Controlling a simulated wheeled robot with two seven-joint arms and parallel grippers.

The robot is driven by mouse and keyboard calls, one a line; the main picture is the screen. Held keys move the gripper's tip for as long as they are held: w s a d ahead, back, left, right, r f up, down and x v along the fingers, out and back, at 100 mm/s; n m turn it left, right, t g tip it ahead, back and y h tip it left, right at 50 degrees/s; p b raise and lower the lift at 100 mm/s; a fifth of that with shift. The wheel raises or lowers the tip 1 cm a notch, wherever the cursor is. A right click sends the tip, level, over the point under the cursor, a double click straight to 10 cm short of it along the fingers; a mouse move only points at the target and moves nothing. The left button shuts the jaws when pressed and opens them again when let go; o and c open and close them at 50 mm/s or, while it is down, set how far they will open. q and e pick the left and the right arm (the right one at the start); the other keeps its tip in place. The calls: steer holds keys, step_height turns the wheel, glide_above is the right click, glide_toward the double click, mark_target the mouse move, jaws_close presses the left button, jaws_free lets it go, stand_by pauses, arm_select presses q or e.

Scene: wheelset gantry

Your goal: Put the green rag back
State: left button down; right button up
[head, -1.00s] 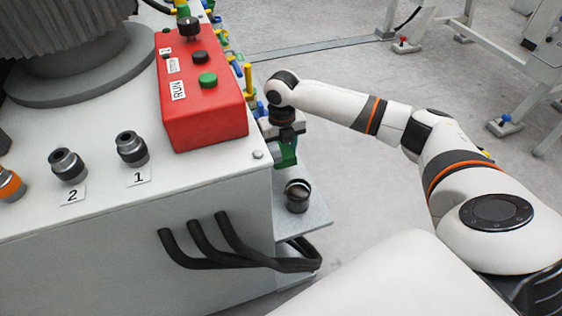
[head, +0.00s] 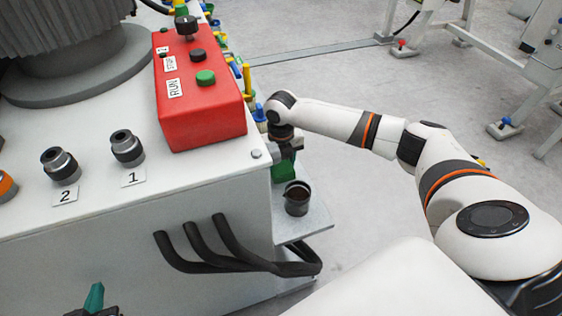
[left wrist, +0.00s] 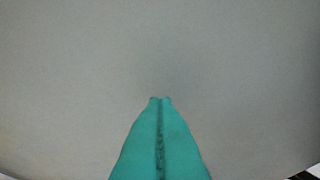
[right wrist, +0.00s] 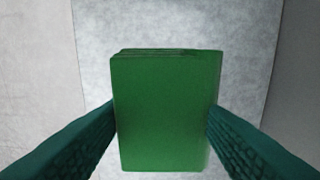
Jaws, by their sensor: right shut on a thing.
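The green rag (right wrist: 165,112) is a folded block between the two teal fingers of my right gripper (right wrist: 162,118) in the right wrist view. In the head view the rag (head: 285,170) shows below my right gripper (head: 286,153), beside the cabinet's right side and just behind a dark cup. The rag is over a grey metal shelf (head: 312,219); I cannot tell whether it touches it. My left gripper (head: 94,298) is at the lower left edge of the head view, empty, and its teal fingers (left wrist: 160,100) are together in the left wrist view.
The dark cup (head: 297,199) stands on the shelf close to the rag. Black cables (head: 215,255) curve out below the shelf. A red control box (head: 200,100) and the cabinet wall stand left of my right arm. Open floor (head: 340,90) lies to the right.

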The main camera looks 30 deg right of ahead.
mark_target(281, 163)
arm_select(q)
steer(key=shift+f, duration=0.1)
arm_select(e)
steer(key=o, duration=1)
arm_select(q)
steer(key=shift+s, duration=0.1)
arm_select(e)
steer(key=shift+r, duration=0.35)
step_height(281, 163, up, 5)
steer(key=shift+r+p, duration=0.15)
steer(key=shift+p, duration=0.95)
arm_select(q)
steer(key=s+a+f+g+y+p, duration=0.1)
steer(key=s+a+f+g, duration=0.1)
steer(key=s, duration=0.4)
steer(key=s+a+f+g+y, duration=0.1)
steer(key=s+a+f+g, duration=0.1)
steer(key=s+f+g, duration=0.2)
steer(key=s+g, duration=0.2)
steer(key=g, duration=0.1)
steer(key=shift+s+a+f+n+y+p, duration=0.2)
steer(key=shift+s+a+n+y+p, duration=0.1)
steer(key=shift+p, duration=0.1)
arm_select(e)
step_height(281, 163, up, 6)
steer(key=shift+r, duration=0.1)
